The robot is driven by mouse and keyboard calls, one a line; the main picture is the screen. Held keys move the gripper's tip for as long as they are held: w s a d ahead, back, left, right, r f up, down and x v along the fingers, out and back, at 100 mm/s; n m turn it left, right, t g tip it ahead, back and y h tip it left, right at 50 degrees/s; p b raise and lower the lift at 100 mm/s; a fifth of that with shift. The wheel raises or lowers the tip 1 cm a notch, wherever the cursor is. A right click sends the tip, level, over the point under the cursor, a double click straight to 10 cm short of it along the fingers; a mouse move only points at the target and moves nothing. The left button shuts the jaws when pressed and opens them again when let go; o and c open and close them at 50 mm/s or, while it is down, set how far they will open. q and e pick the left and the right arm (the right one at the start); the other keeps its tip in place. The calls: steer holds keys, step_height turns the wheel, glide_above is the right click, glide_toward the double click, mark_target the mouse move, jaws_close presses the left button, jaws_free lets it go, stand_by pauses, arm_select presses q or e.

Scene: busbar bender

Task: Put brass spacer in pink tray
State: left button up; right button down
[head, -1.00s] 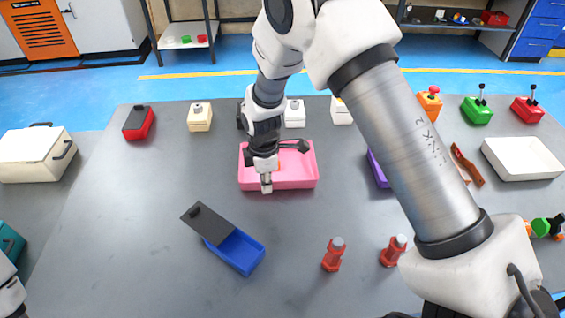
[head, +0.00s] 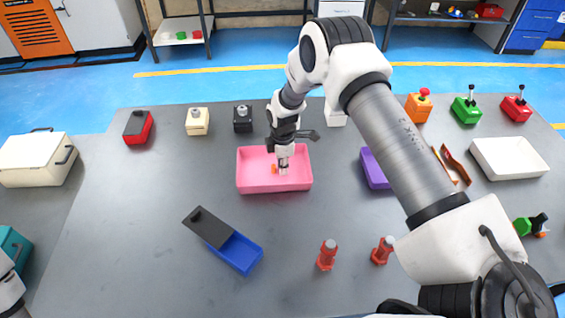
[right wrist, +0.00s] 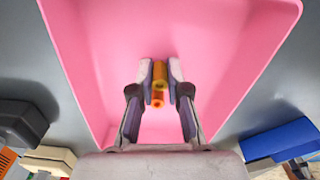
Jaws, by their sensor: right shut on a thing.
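The pink tray (head: 300,184) stands near the middle of the table, and its pink floor and walls fill much of the right wrist view (right wrist: 100,60). My right gripper (head: 283,172) is over the inside of the tray, pointing down. In the right wrist view its fingers (right wrist: 160,76) are shut on the brass spacer (right wrist: 160,72), a small yellow-brown tube. A smaller orange ring-ended piece (right wrist: 158,99) shows beside the brass spacer; an orange piece (head: 274,169) also shows inside the tray in the head view. Whether the spacer touches the tray floor cannot be told.
A blue box (head: 236,255) with a dark sliding lid lies in front of the tray. Two red posts (head: 327,255) stand front right. A purple container (head: 372,168) is right of the tray, partly behind my arm. A black box (head: 243,119) stands behind it.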

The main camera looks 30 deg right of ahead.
steer(key=shift+f, duration=0.15)
steer(key=c, duration=1.1)
jaws_free()
steer(key=shift+c, duration=0.2)
steer(key=shift+r, duration=0.25)
step_height(320, 180, up, 12)
steer(key=b, duration=0.3)
steer(key=shift+b, duration=0.35)
steer(key=shift+s+f, duration=0.1)
